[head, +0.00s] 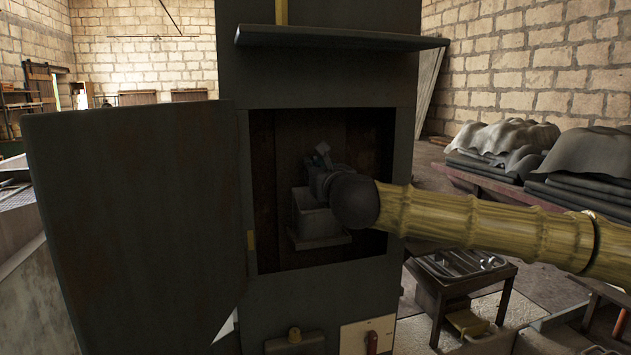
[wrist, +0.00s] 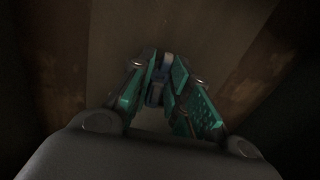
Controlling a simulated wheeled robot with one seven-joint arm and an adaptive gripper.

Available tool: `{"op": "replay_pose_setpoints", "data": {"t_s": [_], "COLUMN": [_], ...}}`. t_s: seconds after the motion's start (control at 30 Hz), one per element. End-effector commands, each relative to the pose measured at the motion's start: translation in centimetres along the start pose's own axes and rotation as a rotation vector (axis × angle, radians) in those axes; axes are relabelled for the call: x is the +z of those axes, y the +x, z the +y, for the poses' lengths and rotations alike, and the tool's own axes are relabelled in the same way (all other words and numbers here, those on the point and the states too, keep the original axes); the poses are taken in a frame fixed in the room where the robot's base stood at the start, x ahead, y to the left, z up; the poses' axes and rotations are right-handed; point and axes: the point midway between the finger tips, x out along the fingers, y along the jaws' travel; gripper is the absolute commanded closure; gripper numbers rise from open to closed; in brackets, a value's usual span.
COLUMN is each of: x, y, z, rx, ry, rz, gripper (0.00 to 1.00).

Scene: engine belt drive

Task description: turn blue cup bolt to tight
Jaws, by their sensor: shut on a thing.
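My gripper (head: 321,158) reaches from the right into the open recess of a dark grey cabinet (head: 330,283). In the wrist view, its teal-padded fingers (wrist: 162,72) are closed around a small blue-grey part (wrist: 156,88), which appears to be the blue cup bolt. Only a narrow strip of it shows between the fingers. The recess is dark, so its threads, seat and tightness cannot be seen. In the head view the bolt cannot be made out behind my gripper.
A grey box-shaped block (head: 316,222) sits in the recess below my gripper. The cabinet door (head: 140,215) stands open at left. A shelf (head: 340,38) juts out above. A low table (head: 462,278) stands at right.

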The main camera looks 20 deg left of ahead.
Motion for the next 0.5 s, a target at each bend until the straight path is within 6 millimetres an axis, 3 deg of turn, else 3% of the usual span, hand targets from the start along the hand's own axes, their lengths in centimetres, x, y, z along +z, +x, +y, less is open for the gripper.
{"op": "replay_pose_setpoints", "data": {"t_s": [0.5], "x": [-0.08], "y": [0.02], "z": [0.03], "rx": [0.000], "ry": [0.069], "rz": [0.002], "gripper": [1.00]}}
